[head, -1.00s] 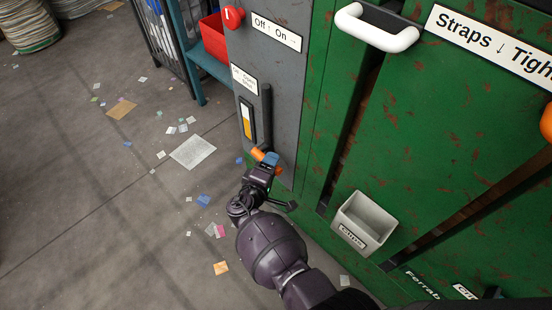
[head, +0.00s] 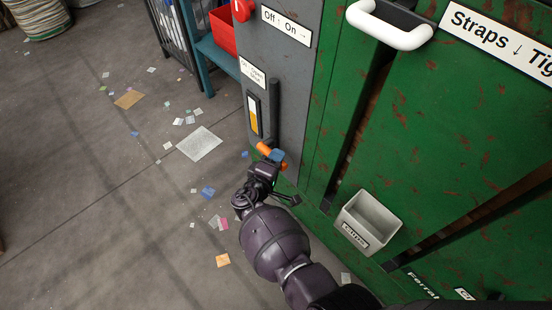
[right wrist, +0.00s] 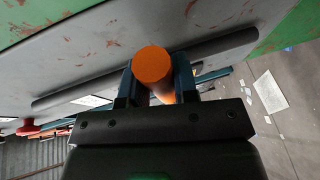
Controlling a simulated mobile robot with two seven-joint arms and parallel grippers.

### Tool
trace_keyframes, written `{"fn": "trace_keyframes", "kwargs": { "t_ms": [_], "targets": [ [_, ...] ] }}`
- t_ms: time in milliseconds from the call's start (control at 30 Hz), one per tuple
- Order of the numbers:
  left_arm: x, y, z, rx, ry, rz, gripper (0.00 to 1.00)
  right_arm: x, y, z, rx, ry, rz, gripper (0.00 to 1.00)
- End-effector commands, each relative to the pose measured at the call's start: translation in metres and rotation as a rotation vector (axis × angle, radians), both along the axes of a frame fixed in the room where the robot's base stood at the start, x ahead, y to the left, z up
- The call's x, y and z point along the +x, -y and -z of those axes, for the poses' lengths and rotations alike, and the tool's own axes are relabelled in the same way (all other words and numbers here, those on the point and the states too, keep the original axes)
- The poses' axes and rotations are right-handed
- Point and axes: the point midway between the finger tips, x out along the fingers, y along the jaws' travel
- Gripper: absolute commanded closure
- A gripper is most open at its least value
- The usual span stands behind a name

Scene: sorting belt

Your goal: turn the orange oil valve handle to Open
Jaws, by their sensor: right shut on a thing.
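The orange valve handle (head: 264,148) shows low on the grey panel (head: 290,75), beside the green machine. My right gripper (head: 275,157) is at the handle and covers its middle; orange shows on both sides of the blue fingertips. In the right wrist view the handle's round orange end (right wrist: 152,66) sits between the two fingers of my right gripper (right wrist: 155,85), which are shut on it. A sight gauge with yellow oil (head: 254,118) is above the handle. A small label (head: 253,72) above it is too small to read fully. My left gripper is out of view.
A dark vertical pipe (head: 274,105) runs down the panel above the handle. A grey bin (head: 368,222) hangs on the green machine (head: 440,130) at right. A red knob (head: 242,10) is higher up. The floor at left is open, with scattered paper scraps.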

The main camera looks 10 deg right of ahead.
Motion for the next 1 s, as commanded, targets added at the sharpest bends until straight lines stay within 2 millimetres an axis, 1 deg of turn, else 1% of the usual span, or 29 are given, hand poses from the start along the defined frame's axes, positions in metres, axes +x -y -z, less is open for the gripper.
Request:
{"fn": "trace_keyframes", "kwargs": {
  "t_ms": [167,367,700,1000],
  "targets": [
    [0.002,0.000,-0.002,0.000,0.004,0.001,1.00,0.000,0.000,-0.002,-0.009,-0.014,0.000,1.00],
    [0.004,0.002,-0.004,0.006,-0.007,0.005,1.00,0.002,-0.001,-0.010,-0.058,-0.078,-0.002,1.00],
    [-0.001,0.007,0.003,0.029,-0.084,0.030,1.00,0.006,-0.003,-0.026,-0.206,-0.278,-0.002,1.00],
    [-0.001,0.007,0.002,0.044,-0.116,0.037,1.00,0.008,-0.005,-0.033,-0.313,-0.428,-0.002,1.00]
  ]
}}
